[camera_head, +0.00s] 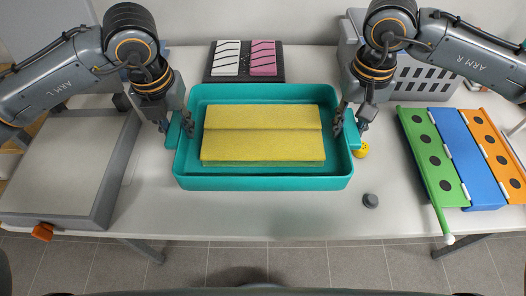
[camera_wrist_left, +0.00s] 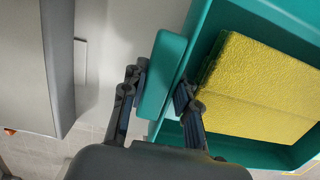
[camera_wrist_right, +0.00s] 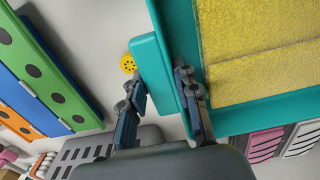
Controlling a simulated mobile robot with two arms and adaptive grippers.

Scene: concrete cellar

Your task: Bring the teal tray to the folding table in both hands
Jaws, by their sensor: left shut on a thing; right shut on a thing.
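The teal tray (camera_head: 262,184) is in the middle of the white table in the head view, with yellow sponge-like blocks (camera_head: 262,135) lying in it. My left gripper (camera_head: 176,125) is shut on the tray's left handle, one finger on each side. The left wrist view shows this handle (camera_wrist_left: 163,75) between the fingers (camera_wrist_left: 160,95). My right gripper (camera_head: 348,122) is shut on the tray's right handle, which also shows in the right wrist view (camera_wrist_right: 153,75) between the fingers (camera_wrist_right: 160,98). From these views I cannot tell whether the tray touches the table.
A grey flat-topped box (camera_head: 70,165) stands left. A black board with white and pink pieces (camera_head: 245,76) lies behind the tray. A grey slotted crate (camera_head: 415,80) stands back right, coloured panels (camera_head: 465,155) lie right. A yellow disc (camera_head: 361,150) and dark knob (camera_head: 370,200) are near the tray.

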